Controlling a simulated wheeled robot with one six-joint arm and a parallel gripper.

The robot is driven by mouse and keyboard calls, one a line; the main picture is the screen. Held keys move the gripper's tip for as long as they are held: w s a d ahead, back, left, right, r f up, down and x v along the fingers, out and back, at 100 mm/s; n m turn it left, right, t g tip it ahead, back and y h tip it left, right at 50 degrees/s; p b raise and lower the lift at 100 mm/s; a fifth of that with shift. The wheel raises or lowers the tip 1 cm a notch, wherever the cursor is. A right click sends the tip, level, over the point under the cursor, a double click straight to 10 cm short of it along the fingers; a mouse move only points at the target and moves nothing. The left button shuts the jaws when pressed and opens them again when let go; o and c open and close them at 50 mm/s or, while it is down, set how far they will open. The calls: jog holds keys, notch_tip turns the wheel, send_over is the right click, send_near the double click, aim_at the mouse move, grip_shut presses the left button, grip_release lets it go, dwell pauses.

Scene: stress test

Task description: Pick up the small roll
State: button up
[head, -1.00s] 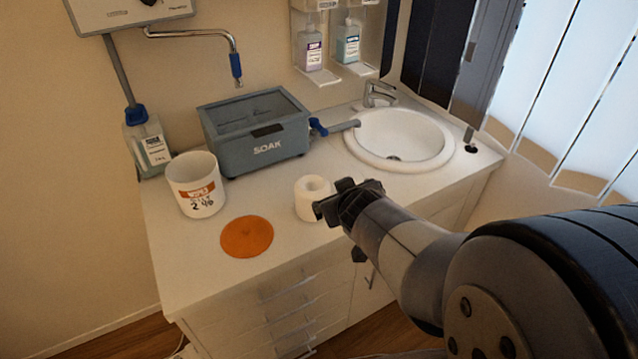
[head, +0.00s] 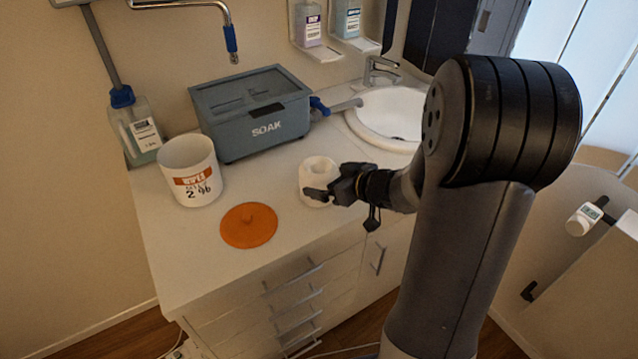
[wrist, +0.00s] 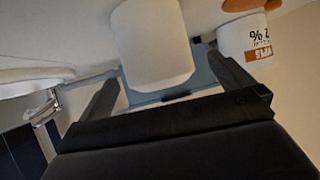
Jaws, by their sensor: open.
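The small white roll (head: 318,172) stands upright on the counter, between the orange lid and the sink. My gripper (head: 326,190) is at its front right side, and a dark finger covers part of the roll's front. In the wrist view the roll (wrist: 153,45) fills the upper middle, in the space between my two spread fingers (wrist: 165,75). The gripper is open, with gaps showing on both sides of the roll. I cannot tell how deep the roll sits between the fingers.
An orange lid (head: 248,225) lies flat left of the roll. A white wipes tub (head: 190,170) stands behind it. A grey-blue SOAK box (head: 250,118) is behind the roll, the sink (head: 385,118) behind right. The counter's front edge (head: 260,268) is close.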

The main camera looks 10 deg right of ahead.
aim_at(318, 175)
jog(key=x, duration=0.5)
jog(key=shift+w+b, duration=0.35)
jog(key=shift+w, duration=0.15)
jog(key=c, duration=1)
